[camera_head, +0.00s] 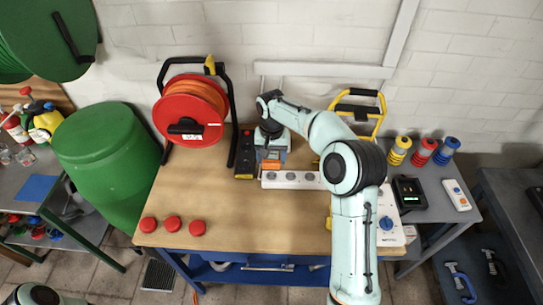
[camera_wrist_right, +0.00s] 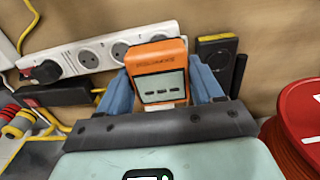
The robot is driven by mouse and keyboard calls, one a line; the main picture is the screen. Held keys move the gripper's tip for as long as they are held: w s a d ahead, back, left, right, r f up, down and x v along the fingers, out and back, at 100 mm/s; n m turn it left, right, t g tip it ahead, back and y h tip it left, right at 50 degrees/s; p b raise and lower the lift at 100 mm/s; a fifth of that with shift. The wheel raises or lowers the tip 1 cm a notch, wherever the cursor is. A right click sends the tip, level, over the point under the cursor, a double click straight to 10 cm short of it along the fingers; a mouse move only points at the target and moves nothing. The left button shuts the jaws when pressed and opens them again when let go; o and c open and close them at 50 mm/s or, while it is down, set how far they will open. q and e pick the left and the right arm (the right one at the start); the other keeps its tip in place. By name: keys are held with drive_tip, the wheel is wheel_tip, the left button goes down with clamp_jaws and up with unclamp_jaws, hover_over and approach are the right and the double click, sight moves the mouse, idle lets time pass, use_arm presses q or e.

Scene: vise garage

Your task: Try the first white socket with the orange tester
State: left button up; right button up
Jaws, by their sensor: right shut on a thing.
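The orange tester (camera_wrist_right: 158,72) is between the blue fingers of my right gripper (camera_wrist_right: 160,80), which is shut on it. Its face with small dark windows shows in the right wrist view. The white socket strip (camera_wrist_right: 98,54) lies just beyond it, and the tester overlaps the strip's right end in that view. I cannot tell whether the tester touches the strip. In the head view the tester (camera_head: 271,165) is mostly hidden under my right gripper (camera_head: 272,152), at the left end of the strip (camera_head: 292,180). My left gripper does not clearly show.
A black plug (camera_wrist_right: 46,72) sits in the strip's far end. A dark box (camera_head: 245,152) stands left of my gripper, by the red cable reel (camera_head: 190,110). Red caps (camera_head: 172,223) lie at the table's front left. The front middle of the table is clear.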

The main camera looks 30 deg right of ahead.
sight(271, 176)
drive_tip(key=shift+f, duration=0.15)
drive_tip(key=shift+f+b, duration=0.9)
drive_tip(key=shift+f, duration=1.8)
use_arm(q)
drive_tip(key=s+f, duration=0.2)
drive_tip(key=s, duration=0.1)
drive_tip(key=shift+f, duration=0.2)
drive_tip(key=shift+w, duration=0.1)
drive_tip(key=shift+w+r, duration=0.35)
drive_tip(key=shift+s+f, duration=0.2)
use_arm(e)
drive_tip(key=shift+f, duration=0.65)
drive_tip(key=o, duration=1.1)
drive_tip(key=shift+c, duration=0.2)
